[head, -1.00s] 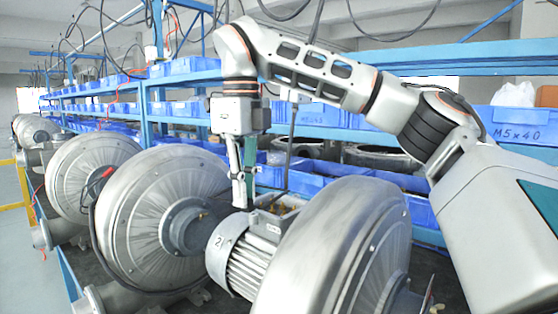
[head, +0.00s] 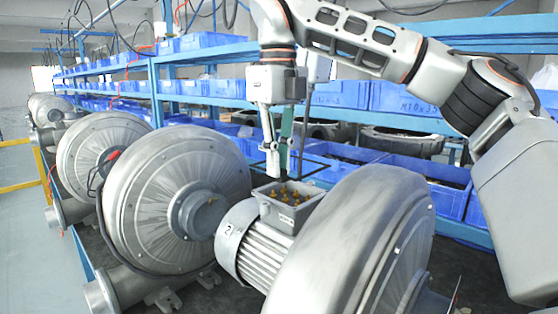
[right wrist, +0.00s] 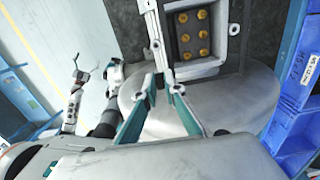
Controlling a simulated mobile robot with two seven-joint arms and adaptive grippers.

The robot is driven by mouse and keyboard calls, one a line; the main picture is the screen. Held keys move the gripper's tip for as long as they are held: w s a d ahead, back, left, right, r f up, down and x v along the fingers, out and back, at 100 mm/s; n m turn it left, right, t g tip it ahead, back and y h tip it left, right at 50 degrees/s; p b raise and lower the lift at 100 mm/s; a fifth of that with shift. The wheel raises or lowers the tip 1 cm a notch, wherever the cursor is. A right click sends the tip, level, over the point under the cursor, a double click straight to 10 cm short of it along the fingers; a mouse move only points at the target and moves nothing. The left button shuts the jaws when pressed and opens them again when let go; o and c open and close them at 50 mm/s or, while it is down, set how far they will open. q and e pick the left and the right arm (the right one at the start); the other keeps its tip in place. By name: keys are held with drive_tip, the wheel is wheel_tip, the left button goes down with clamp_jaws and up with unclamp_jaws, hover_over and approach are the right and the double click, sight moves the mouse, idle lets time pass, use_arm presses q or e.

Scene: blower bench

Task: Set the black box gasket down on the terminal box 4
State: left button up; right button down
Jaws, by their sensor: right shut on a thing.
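My right gripper (head: 279,160) points down just above an open grey terminal box (head: 290,210) and is shut on the black box gasket (head: 322,166). The gasket is a thin dark frame, held apart above the box; its outline is hard to make out. The terminal box sits on a finned motor marked 2; no 4 is readable. Brass terminals show inside the box, which also appears in the right wrist view (right wrist: 193,35) beyond my right fingertips (right wrist: 163,93). My left gripper (right wrist: 82,72) is at the left there, empty, its fingers spread.
A large grey blower housing (head: 355,240) stands right of the motor, close to my right arm. Another blower (head: 175,200) stands left. Blue bins (head: 415,180) and a blue rack (head: 155,95) are behind. A yellow rail (head: 42,175) stands at far left.

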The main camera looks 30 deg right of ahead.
sight(279, 179)
drive_tip(key=shift+f+b, duration=0.65)
drive_tip(key=shift+f, duration=1.5)
use_arm(q)
drive_tip(key=shift+w+d+r+t+h, duration=0.2)
drive_tip(key=shift+w+d, duration=0.1)
drive_tip(key=shift+d, duration=0.2)
drive_tip(key=shift+w+d+r+t+h, duration=0.15)
drive_tip(key=shift+w+d, duration=0.15)
drive_tip(key=shift+d, duration=0.15)
drive_tip(key=shift+a+f+b, duration=0.15)
drive_tip(key=shift+a+b, duration=0.05)
drive_tip(key=shift+b, duration=0.1)
use_arm(e)
drive_tip(key=shift+f, duration=0.1)
use_arm(q)
drive_tip(key=shift+s+f, duration=0.1)
drive_tip(key=shift+f, duration=0.15)
use_arm(e)
drive_tip(key=shift+f, duration=0.9)
drive_tip(key=c, duration=2)
unclamp_jaws()
drive_tip(key=shift+c, duration=0.2)
